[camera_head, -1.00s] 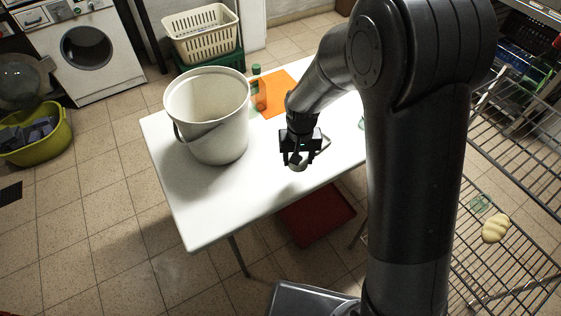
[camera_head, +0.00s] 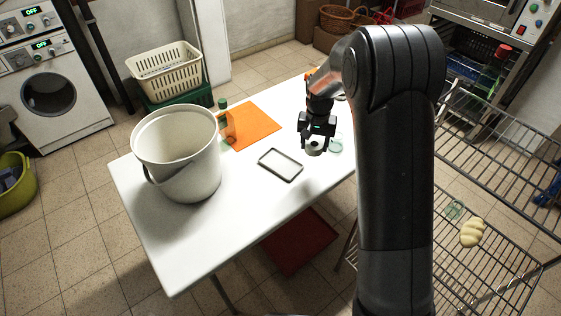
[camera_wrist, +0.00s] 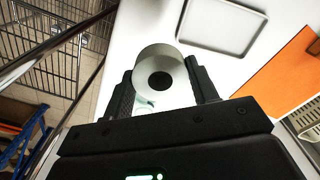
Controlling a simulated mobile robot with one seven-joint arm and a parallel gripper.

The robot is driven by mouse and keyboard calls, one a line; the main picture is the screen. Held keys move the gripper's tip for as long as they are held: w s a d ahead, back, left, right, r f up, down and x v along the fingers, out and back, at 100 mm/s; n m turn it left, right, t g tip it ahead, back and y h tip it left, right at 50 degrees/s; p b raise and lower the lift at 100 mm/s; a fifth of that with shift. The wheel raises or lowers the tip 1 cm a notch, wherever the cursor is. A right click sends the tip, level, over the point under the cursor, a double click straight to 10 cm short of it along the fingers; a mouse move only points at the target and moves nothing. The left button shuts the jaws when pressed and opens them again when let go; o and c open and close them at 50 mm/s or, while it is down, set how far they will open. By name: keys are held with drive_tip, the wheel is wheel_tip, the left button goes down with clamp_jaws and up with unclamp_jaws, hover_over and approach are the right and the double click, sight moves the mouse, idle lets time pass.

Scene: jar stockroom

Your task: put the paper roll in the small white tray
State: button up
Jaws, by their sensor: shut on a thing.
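The paper roll (camera_wrist: 157,68) is a pale cylinder with a dark round core, held between the two fingers of my gripper (camera_wrist: 163,88) in the wrist view. In the head view my gripper (camera_head: 315,143) is shut on the roll (camera_head: 314,149), over the right part of the white table. The small white tray (camera_head: 281,165) lies flat and empty on the table, to the left of my gripper and a little nearer. It also shows in the wrist view (camera_wrist: 218,50), beyond the roll.
A large white bucket (camera_head: 180,180) stands at the table's left. An orange mat (camera_head: 254,126) lies behind the tray, with a green-capped bottle (camera_head: 224,117) at its left edge. A clear glass item (camera_head: 336,144) is beside my gripper. A wire rack (camera_head: 500,230) stands at right.

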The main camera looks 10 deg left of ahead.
hover_over(281, 164)
wheel_tip(281, 164, down, 7)
drive_tip(key=shift+s+r, duration=0.1)
drive_tip(key=shift+r, duration=0.05)
drive_tip(key=shift+f, duration=1.95)
drive_tip(key=shift+f, duration=0.15)
drive_tip(key=o, duration=1)
drive_tip(key=shift+c, duration=0.2)
